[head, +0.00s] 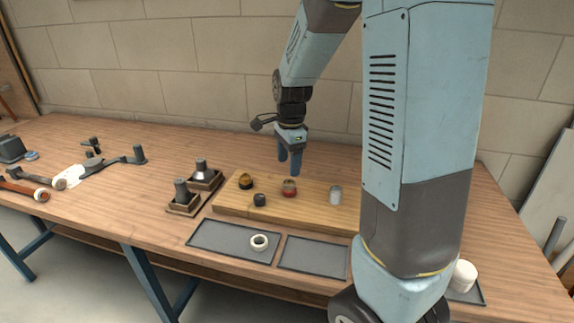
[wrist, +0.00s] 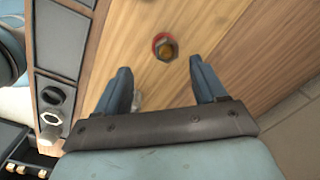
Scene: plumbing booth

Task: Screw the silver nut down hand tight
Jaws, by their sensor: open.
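My gripper (head: 289,165) points down above the wooden board, over the red-based fitting (head: 289,188). Its fingers are apart with nothing held between them. In the wrist view the gripper (wrist: 160,78) is open, and the red fitting with an amber hex centre (wrist: 165,47) lies just beyond the fingertips. A silvery-white cylinder (head: 335,194) stands on the board to the right. I cannot tell for certain which piece is the silver nut. In the wrist view, a small pale piece is partly hidden by the left finger.
The board (head: 232,206) also carries a yellow-and-black fitting (head: 246,181) and a dark piece (head: 260,200). Wooden holders (head: 183,206) stand left. My arm hides the board's right part.

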